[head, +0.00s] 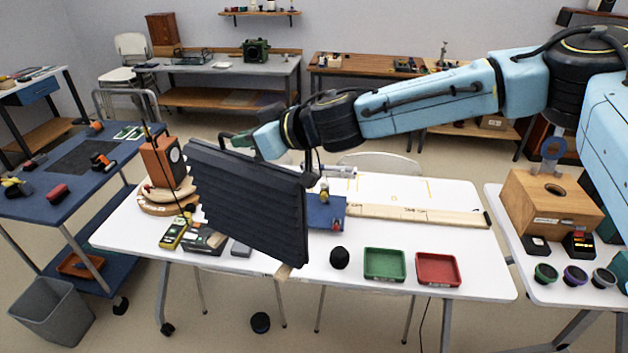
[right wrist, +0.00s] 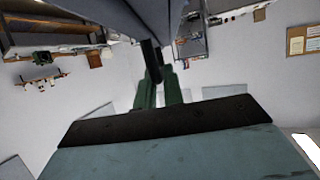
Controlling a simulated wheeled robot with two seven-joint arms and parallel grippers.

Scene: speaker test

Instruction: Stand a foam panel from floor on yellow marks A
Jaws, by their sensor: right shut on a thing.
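A dark ribbed foam panel (head: 245,205) hangs upright and slightly tilted above the left half of the white table, in the head view. My right gripper (head: 232,143) is shut on its top edge. In the right wrist view, the green fingers of my right gripper (right wrist: 160,92) show, with the panel (right wrist: 152,62) at their tips. Thin yellow marks (head: 429,189) lie on the back right of the white table (head: 462,195), to the right of the panel. I cannot read which are A. The panel hides part of the table. My left gripper is not in view.
A wooden speaker (head: 163,162) stands behind the panel's left edge. The back right is mostly clear.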

